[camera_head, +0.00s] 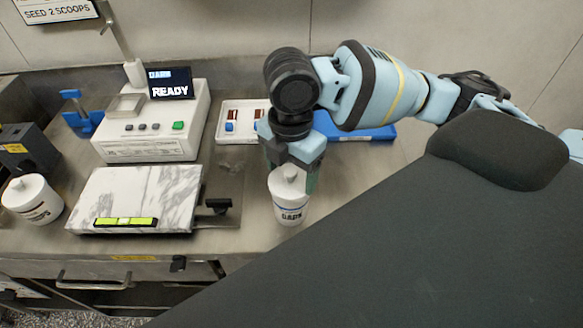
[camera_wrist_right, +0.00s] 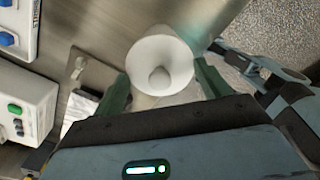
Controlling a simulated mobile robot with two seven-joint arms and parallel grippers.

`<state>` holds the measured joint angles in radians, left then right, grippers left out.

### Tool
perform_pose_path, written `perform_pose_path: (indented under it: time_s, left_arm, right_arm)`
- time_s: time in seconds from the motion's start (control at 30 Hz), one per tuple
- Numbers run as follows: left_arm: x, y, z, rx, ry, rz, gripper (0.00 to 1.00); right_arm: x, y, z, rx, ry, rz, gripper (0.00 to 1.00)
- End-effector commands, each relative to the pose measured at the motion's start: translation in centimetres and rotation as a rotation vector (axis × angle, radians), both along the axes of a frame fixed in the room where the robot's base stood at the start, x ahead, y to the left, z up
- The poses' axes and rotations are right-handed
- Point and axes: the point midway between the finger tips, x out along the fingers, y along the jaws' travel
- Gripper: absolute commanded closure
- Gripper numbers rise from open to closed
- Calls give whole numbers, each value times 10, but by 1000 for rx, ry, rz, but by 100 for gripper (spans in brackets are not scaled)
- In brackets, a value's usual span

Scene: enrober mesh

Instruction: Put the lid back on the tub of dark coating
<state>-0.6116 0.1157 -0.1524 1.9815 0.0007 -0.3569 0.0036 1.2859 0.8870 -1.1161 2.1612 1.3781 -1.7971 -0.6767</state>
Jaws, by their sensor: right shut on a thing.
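The white tub with the dark label (camera_head: 291,212) stands upright on the steel bench, right of the marble slab. Its round white lid (camera_head: 287,181), with a knob on top, is at the tub's mouth; I cannot tell whether it is fully seated. My right gripper (camera_head: 291,171) comes down from above, with a finger on either side of the lid. In the right wrist view the lid (camera_wrist_right: 146,54) and its knob lie between the two green fingers of the right gripper (camera_wrist_right: 162,82), which is shut on it. My left gripper is not in view.
A marble slab (camera_head: 130,190) with a yellow-green level lies left of the tub. A second white lidded tub (camera_head: 32,198) stands at far left. Behind are a machine reading READY (camera_head: 150,140), a white tray (camera_head: 232,134) and a blue tray (camera_head: 375,134).

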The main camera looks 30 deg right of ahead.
Motion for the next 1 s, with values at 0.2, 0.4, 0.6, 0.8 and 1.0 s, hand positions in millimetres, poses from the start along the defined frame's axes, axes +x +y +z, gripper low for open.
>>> perform_pose_path:
  time_s: [0.2, 0.4, 0.6, 0.8, 1.0]
  left_arm:
    - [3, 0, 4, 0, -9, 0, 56]
    - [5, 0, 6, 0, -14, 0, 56]
    - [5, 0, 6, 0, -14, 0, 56]
    - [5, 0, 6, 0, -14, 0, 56]
    - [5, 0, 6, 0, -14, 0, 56]
  right_arm:
    - [0, 0, 0, 0, 0, 0, 46]
    - [0, 0, 0, 0, -1, 0, 46]
    - [0, 0, 0, 0, 0, 0, 46]
    - [0, 0, 0, 0, 0, 0, 46]
    - [0, 0, 0, 0, 0, 0, 0]
